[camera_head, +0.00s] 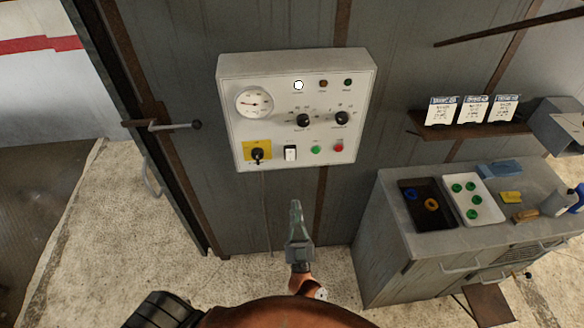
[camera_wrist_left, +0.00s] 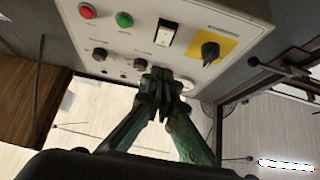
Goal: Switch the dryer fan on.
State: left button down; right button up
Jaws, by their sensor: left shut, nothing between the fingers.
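The white control panel (camera_head: 290,70) hangs on the grey metal wall. Along its lower row are a black rotary switch (camera_head: 257,154) on a yellow plate, a rocker switch (camera_head: 290,153), a green button (camera_head: 316,149) and a red button (camera_head: 338,147). The rocker (camera_wrist_left: 170,32) and rotary switch (camera_wrist_left: 209,50) also show in the wrist view. Labels are too small to read, so I cannot tell which control is the fan's. My left gripper (camera_head: 295,205) is shut and empty, below the panel in the head view. Its fingertips (camera_wrist_left: 165,80) overlap the panel's knob area in the wrist view. My right gripper is not in view.
The panel also has a gauge (camera_head: 253,102), two black knobs (camera_head: 303,120) (camera_head: 341,118) and a bright white lamp (camera_head: 298,85). A door lever (camera_head: 170,125) sticks out left. A grey cabinet (camera_head: 385,220) with trays stands right, below a shelf (camera_head: 460,125) of cards.

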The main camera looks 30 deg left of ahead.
aim_at(291, 157)
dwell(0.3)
pick_arm(q)
jog(key=x, duration=0.4)
jog(key=f+x, duration=0.1)
jog(key=x, duration=0.3)
jog(key=w+x, duration=0.1)
jog(key=x, duration=0.3)
jog(key=shift+w+a+f+p, duration=0.1)
jog(key=shift+a+f+p, duration=0.2)
jog(key=shift+a+f, duration=0.1)
jog(key=shift+w+a, duration=0.3)
jog(key=shift+w, duration=0.1)
